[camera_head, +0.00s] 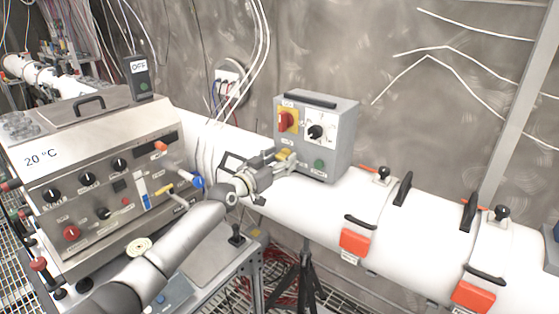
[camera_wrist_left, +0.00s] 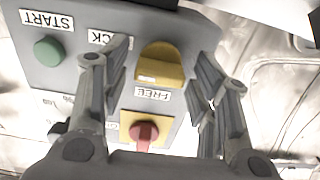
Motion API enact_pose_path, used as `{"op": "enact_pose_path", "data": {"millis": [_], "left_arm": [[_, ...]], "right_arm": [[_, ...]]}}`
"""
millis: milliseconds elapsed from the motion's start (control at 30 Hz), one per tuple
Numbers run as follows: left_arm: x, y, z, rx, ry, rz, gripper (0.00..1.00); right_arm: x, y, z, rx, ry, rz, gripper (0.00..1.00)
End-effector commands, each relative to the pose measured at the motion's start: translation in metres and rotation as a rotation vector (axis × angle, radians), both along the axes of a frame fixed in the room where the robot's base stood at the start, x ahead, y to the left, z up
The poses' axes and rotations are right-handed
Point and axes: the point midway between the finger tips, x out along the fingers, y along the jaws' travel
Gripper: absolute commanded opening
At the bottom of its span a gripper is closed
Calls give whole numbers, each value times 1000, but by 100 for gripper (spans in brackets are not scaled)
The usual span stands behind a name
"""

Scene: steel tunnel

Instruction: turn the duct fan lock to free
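The grey duct fan control box (camera_head: 340,135) stands on the white duct. Its yellow lock knob (camera_wrist_left: 160,65) shows in the left wrist view, which sees the box upside down; in the head view the knob (camera_head: 285,155) is partly covered by my gripper. A FREE label (camera_wrist_left: 152,94) lies below the knob in the wrist picture. A label ending in "CK" (camera_wrist_left: 103,38) is partly hidden by a finger. My left gripper (camera_wrist_left: 163,58) is open, one finger on each side of the knob, with gaps visible. I cannot tell which label the knob points to. My right gripper is not in view.
The box also carries a red switch on a yellow plate (camera_head: 288,120), a black dial (camera_head: 316,132) and a green START button (camera_wrist_left: 48,52). A steel control cabinet (camera_head: 100,175) stands at left. The duct with red latches (camera_head: 355,242) runs right.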

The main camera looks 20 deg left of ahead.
Motion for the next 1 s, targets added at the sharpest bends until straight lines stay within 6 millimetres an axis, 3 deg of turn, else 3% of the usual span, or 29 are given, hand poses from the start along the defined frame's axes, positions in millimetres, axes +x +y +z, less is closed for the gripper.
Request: {"op": "enact_pose_path", "data": {"millis": [33,267,667,1000], "left_arm": [[0,0,0,0,0,0,44],[0,0,0,0,0,0,15],[0,0,-1,-78,27,1,15],[0,0,-1,-337,120,0,15]], "right_arm": [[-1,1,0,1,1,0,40],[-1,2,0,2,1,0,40],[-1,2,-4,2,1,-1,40],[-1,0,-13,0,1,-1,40]]}}
